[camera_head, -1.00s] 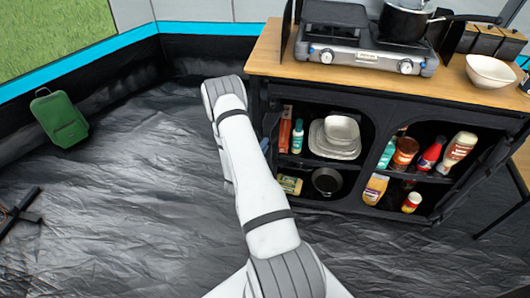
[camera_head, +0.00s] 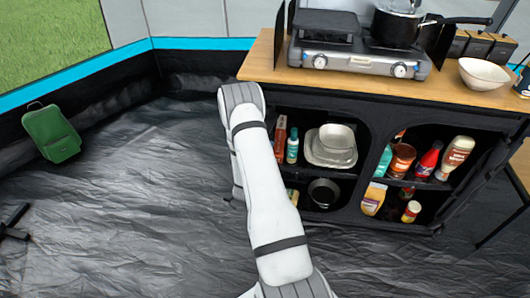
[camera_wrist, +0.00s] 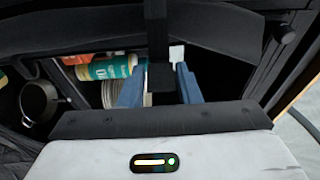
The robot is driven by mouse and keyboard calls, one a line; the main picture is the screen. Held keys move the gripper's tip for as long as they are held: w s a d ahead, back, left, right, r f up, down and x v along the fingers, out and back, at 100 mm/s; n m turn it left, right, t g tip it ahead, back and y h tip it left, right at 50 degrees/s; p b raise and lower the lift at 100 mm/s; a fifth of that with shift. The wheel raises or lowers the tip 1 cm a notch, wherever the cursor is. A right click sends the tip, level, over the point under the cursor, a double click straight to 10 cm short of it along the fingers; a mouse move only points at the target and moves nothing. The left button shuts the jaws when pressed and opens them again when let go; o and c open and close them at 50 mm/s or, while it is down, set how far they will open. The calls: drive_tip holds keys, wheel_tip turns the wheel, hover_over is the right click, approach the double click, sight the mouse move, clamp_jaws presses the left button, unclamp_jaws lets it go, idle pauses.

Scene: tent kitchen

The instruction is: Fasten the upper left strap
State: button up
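In the wrist view, a black strap (camera_wrist: 156,35) hangs down in front of the cabinet opening, with a thicker dark block at its lower part. My gripper (camera_wrist: 160,82) has its two blue fingers apart, one on each side of the strap's lower part. I cannot tell whether either finger touches it. A small pale tab (camera_wrist: 177,54) shows beside the right finger. Dark fabric (camera_wrist: 215,30) runs across the top of the wrist view. In the head view, my arm hides the gripper and the cabinet's left edge, and the strap cannot be made out.
The black fabric cabinet (camera_head: 358,150) has open shelves with bottles, dishes and a pan (camera_head: 324,193). A stove (camera_head: 355,62), a pot (camera_head: 395,27) and a white bowl (camera_head: 487,73) stand on its wooden top. A green bag (camera_head: 50,132) leans at the left wall. Floor between is clear.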

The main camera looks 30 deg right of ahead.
drive_tip(key=o, duration=0.3)
drive_tip(key=shift+w+a, duration=0.1)
drive_tip(key=shift+a, duration=0.1)
drive_tip(key=v, duration=0.7)
drive_tip(key=shift+s+a, duration=0.25)
